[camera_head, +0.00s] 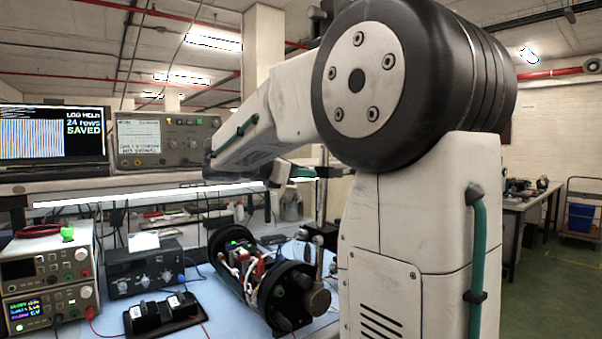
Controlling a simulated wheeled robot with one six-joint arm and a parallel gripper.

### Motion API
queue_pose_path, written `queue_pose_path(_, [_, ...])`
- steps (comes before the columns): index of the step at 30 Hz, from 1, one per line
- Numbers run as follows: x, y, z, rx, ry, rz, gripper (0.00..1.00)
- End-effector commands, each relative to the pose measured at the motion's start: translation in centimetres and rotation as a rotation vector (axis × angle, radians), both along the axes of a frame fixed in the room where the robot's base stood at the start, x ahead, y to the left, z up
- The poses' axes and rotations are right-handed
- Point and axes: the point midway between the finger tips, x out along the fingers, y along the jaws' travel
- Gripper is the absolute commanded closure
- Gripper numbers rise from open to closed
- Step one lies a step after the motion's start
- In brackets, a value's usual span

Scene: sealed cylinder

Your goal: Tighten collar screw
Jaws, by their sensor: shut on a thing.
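The cylinder (283,303) lies on its side on the blue bench mat, with a dark round end towards me. Its middle is open and shows coloured wires and small parts (246,263). A rounded metal piece (318,301) with an upright bar stands at its right end. I cannot make out the collar screw. My arm reaches across the upper right and left over the bench. I cannot make out my gripper, or what it holds, in this view.
A twin-display power supply (45,275), a dark box with knobs (146,268) and a black holder with two small units (163,314) stand left of the cylinder. A screen (53,133) and an oscilloscope (165,141) sit on the shelf above. Open floor lies at right.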

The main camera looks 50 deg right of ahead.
Motion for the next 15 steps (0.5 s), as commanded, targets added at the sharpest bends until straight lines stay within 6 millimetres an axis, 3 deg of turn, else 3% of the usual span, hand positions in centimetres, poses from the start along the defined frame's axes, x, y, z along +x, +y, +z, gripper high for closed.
queue_pose_path(15, [0.04, -0.12, 0.0, 0.077, 0.32, 0.028, 0.98])
